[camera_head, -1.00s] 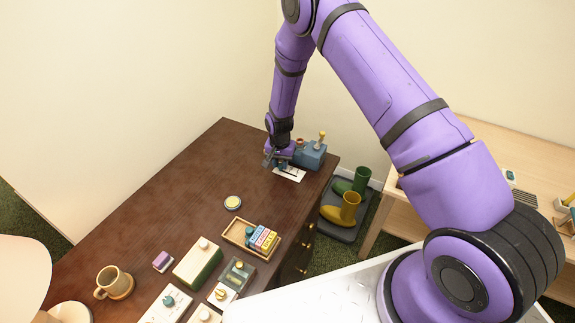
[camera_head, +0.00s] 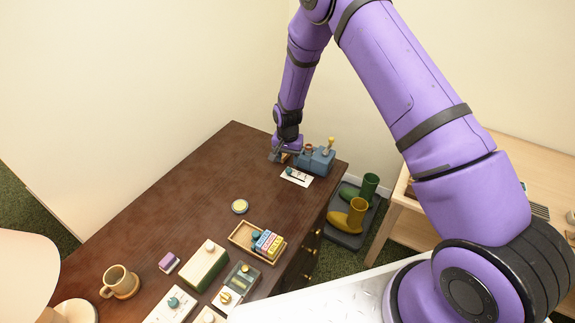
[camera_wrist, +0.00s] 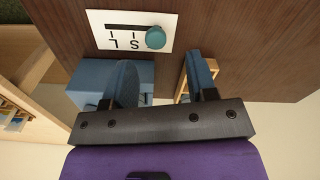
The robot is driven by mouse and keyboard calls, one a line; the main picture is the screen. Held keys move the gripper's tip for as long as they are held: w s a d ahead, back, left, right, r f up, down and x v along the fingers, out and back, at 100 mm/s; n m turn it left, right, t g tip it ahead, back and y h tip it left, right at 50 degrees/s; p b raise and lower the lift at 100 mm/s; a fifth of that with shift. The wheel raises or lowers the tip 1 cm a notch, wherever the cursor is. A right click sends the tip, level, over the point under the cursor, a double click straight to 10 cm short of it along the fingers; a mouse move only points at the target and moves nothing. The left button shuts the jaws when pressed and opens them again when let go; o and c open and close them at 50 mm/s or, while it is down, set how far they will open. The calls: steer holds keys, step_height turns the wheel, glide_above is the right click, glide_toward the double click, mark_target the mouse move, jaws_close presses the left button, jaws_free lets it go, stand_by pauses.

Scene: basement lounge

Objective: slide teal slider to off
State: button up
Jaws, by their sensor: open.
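A white slider plate (camera_head: 299,178) lies on the far end of the dark desk. In the wrist view the plate (camera_wrist: 105,42) has a black slot, tick marks and letters. Its teal knob (camera_wrist: 156,37) is at the right end of the slot. In the head view the knob (camera_head: 289,171) is at the plate's left end. My gripper (camera_head: 276,156) is just beyond the plate's left end, beside it. In the wrist view my gripper (camera_wrist: 162,66) is open and empty, its two fingers apart below the knob, not touching it.
A blue box (camera_head: 316,160) with knobs stands close beside my gripper. A wooden piece (camera_wrist: 183,80) is close to the right finger. The desk (camera_head: 190,190) is clear left of the plate. A wooden tray (camera_head: 238,236) and other panels sit nearer.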

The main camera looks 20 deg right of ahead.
step_height(320, 180, up, 6)
stand_by(0.4)
steer(key=shift+r, duration=0.1)
step_height(320, 180, up, 17)
steer(key=n+t, duration=0.1)
glide_above(288, 169)
steer(key=s+d, duration=0.3)
steer(key=s+d+r+n+t, duration=0.25)
steer(key=s+r, duration=0.65)
steer(key=r, duration=0.6)
steer(key=s+d+r, duration=0.2)
steer(key=s+r, duration=0.1)
steer(key=s, duration=0.6)
steer(key=s+d+r+n+t, duration=0.1)
steer(key=s+d+r, duration=0.1)
steer(key=s, duration=0.7)
steer(key=s+d+r+n, duration=0.1)
steer(key=s+r, duration=0.4)
steer(key=s, duration=0.4)
steer(key=shift+s+d+t, duration=0.15)
steer(key=shift+d+t, duration=0.2)
steer(key=shift+d, duration=0.05)
steer(key=shift+r+n, duration=0.1)
steer(key=shift+n, duration=0.15)
